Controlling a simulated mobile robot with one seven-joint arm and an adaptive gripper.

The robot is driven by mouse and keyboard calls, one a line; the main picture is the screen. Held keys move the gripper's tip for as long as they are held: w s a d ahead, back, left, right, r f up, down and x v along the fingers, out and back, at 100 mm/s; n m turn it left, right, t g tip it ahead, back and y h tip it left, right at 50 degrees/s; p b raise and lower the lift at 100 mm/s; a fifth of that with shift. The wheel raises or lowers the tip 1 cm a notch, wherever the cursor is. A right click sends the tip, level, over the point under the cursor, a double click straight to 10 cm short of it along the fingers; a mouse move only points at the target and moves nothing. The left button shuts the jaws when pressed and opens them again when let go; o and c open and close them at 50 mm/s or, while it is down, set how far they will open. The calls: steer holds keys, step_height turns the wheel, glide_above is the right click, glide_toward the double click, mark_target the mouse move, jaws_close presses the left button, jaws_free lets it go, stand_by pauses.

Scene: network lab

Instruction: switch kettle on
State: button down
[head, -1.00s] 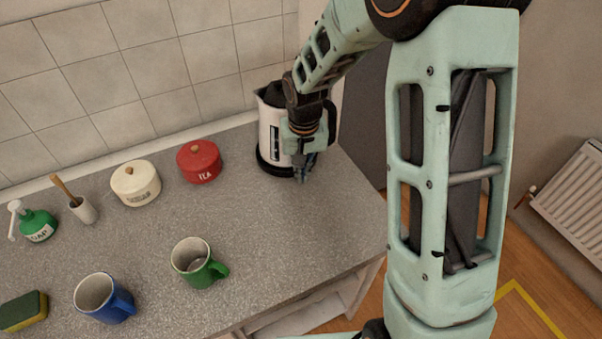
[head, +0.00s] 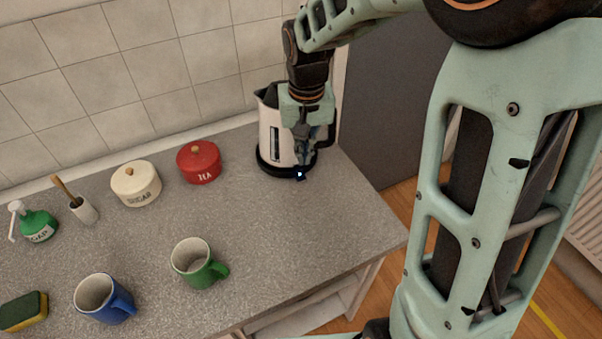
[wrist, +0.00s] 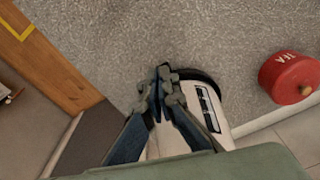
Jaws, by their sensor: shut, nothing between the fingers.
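The white kettle (head: 270,130) stands on its black base (head: 268,168) at the back right of the counter. My gripper (head: 302,163) is shut and empty, pointing down at the front right of the kettle, with its fingertips just at the base's front edge. A small dark blue tab with a bright spot (head: 299,175) shows at that edge, right by the fingertips. In the wrist view the shut fingers (wrist: 163,75) lie beside the kettle (wrist: 207,110) and over part of its base (wrist: 205,78). Whether the fingertips touch the tab I cannot tell.
A red tea tin (head: 199,163) and a cream sugar tin (head: 136,184) stand left of the kettle. A green mug (head: 190,262), a blue mug (head: 98,297), a soap bottle (head: 37,224) and a sponge (head: 22,312) are farther left. The counter in front of the kettle is clear.

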step_height(320, 180, up, 3)
steer(key=shift+s+f, duration=0.1)
steer(key=shift+f, duration=0.1)
stand_by(0.4)
